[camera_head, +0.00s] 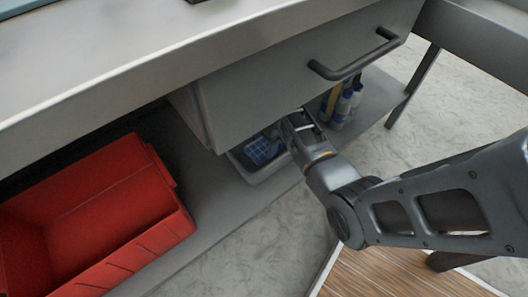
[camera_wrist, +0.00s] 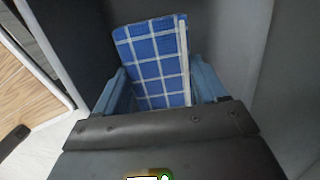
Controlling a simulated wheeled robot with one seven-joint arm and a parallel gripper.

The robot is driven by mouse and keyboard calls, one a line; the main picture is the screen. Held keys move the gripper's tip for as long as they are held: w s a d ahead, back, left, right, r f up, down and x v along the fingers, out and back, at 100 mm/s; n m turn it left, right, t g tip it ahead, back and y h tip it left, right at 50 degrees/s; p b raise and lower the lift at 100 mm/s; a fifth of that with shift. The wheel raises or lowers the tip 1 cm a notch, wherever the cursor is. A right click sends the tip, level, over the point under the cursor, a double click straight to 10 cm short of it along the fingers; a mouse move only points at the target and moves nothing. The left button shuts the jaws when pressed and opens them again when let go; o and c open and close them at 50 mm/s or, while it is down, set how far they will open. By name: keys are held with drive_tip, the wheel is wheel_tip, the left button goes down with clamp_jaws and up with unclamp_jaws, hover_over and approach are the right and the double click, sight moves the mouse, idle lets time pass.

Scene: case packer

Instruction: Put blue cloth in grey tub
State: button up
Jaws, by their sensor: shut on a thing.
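The blue cloth (camera_head: 262,152), checked with white lines, is at my gripper (camera_head: 290,127) under the drawer front in the head view. In the wrist view the cloth (camera_wrist: 155,60) stands up between the two fingers of my gripper (camera_wrist: 160,88), which is shut on it. A light grey tub (camera_head: 262,178) sits on the lower shelf just below the cloth; only its front rim and side show. The drawer and my gripper hide the rest of the tub. I cannot tell whether the cloth touches it.
A red crate (camera_head: 150,205) stands on the shelf (camera_head: 222,205) to the left. Several bottles (camera_head: 343,105) stand right of my gripper. A drawer with a dark handle (camera_head: 355,62) hangs close above. Bare shelf lies between crate and tub.

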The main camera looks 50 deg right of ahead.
sight(265, 144)
drive_tip(key=shift+f+b, duration=0.85)
drive_tip(key=shift+f, duration=1.05)
drive_tip(key=shift+f, duration=0.1)
drive_tip(key=o, duration=1)
drive_tip(key=r+p, duration=0.1)
drive_tip(key=r, duration=0.1)
drive_tip(key=r+p, duration=0.1)
drive_tip(key=r, duration=0.2)
drive_tip(key=r+p, duration=0.2)
drive_tip(key=shift+s+d+r, duration=0.1)
drive_tip(key=shift+d+r, duration=0.25)
drive_tip(key=shift+d, duration=0.05)
